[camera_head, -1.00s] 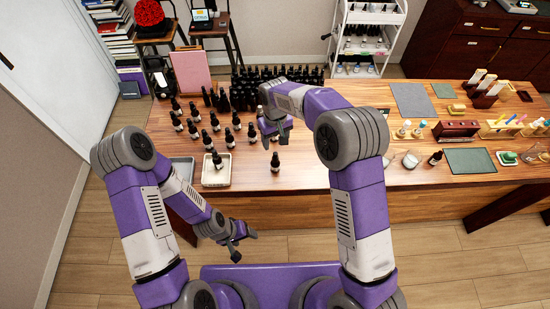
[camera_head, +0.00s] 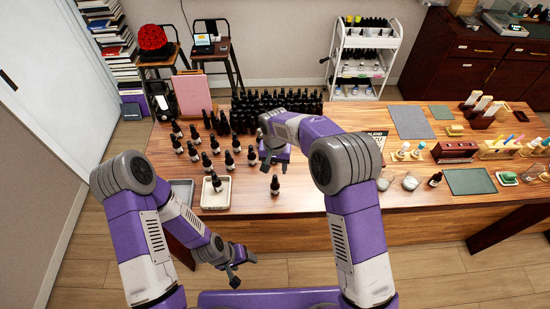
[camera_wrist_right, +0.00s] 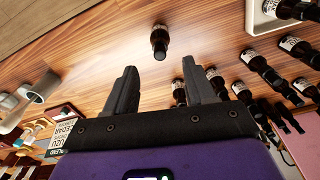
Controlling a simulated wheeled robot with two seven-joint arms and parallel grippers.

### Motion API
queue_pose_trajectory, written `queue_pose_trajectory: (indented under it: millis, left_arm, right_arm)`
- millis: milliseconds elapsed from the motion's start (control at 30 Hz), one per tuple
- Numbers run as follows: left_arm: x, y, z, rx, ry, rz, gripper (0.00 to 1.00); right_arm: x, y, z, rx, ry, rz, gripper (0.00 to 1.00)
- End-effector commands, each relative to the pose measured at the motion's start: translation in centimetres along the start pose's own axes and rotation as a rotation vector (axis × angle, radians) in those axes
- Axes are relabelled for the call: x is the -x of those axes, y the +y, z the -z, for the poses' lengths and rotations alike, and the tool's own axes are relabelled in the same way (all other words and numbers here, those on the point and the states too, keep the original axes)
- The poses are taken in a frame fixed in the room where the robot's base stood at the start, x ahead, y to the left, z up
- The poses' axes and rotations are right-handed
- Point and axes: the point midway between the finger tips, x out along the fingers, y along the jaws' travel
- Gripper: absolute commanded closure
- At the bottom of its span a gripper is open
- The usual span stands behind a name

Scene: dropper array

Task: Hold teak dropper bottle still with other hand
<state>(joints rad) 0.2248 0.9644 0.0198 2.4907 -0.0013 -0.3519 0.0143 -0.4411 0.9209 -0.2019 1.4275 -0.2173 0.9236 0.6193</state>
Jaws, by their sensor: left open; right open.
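A dark dropper bottle (camera_head: 275,186) with a pale label stands alone near the table's front edge; it also shows in the right wrist view (camera_wrist_right: 159,42). Which bottle is the teak one cannot be told, since the labels are too small to read. My right gripper (camera_head: 272,162) is open and empty, behind the lone bottle in the head view. In the right wrist view the bottle appears beyond the gap between the two fingertips (camera_wrist_right: 159,66), apart from both. My left gripper (camera_head: 243,269) is open and empty, low in front of the table.
A white tray (camera_head: 222,202) holding one bottle (camera_head: 216,184) lies left of the lone bottle, with a grey tray (camera_head: 181,196) beside it. Several loose bottles (camera_head: 206,161) stand behind, before a dense dark row (camera_head: 285,99).

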Motion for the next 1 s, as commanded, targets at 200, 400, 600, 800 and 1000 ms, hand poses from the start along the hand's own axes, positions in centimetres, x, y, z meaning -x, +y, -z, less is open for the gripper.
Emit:
queue_pose_trajectory:
  millis: [200, 400, 600, 800, 1000]
  left_arm:
    - [0.0, 0.0, 0.0, 0.000, 0.000, 0.000, 0.34]
    - [0.0, 0.0, 0.0, 0.000, 0.000, 0.000, 0.34]
    - [0.0, 0.0, 0.0, 0.000, 0.000, 0.000, 0.34]
    - [0.0, 0.0, 0.0, 0.000, 0.000, 0.000, 0.34]
    - [0.0, 0.0, 0.0, 0.000, 0.000, 0.000, 0.34]
  right_arm:
    - [-4.0, 0.0, -0.1, 0.001, -0.003, -0.001, 0.46]
    - [-6.0, 0.0, 0.0, 0.000, -0.001, 0.000, 0.46]
    - [-6.5, 0.0, 0.0, 0.000, -0.001, 0.000, 0.46]
    - [-6.4, 0.0, 0.0, 0.001, 0.000, 0.000, 0.50]
    - [-6.4, 0.0, 0.0, 0.001, 0.000, 0.000, 0.81]
